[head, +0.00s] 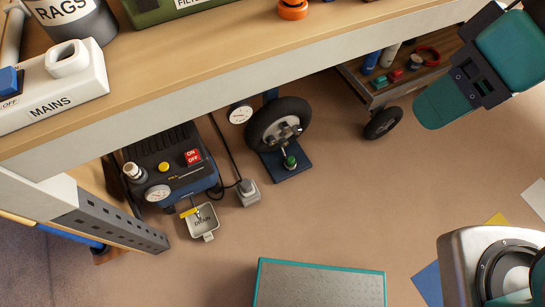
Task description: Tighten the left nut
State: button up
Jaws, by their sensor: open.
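A small wheel (263,127) with a black tyre stands upright under the workbench, on a dark blue base plate (304,170). Its metal hub (283,131) faces the open floor and carries several small metal nuts or studs. They are too small to tell whether any one is loose, and I cannot single out the left nut clearly. Teal and dark grey links of my arm show at the upper right, apart from the wheel. My gripper's fingertips are not in view.
The workbench (200,62) overhangs the wheel. A compressor (170,165) with a gauge stands to its left, with a small tray (202,219) in front. A round gauge (239,113) is beside the wheel. A wheeled cart (375,95) is behind right. A teal-edged platform (320,285) lies in front; floor between is clear.

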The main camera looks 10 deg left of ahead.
aim_at(271, 141)
jog(key=u, duration=0.9)
jog(key=i, duration=0.65)
jog(key=z, duration=1.4)
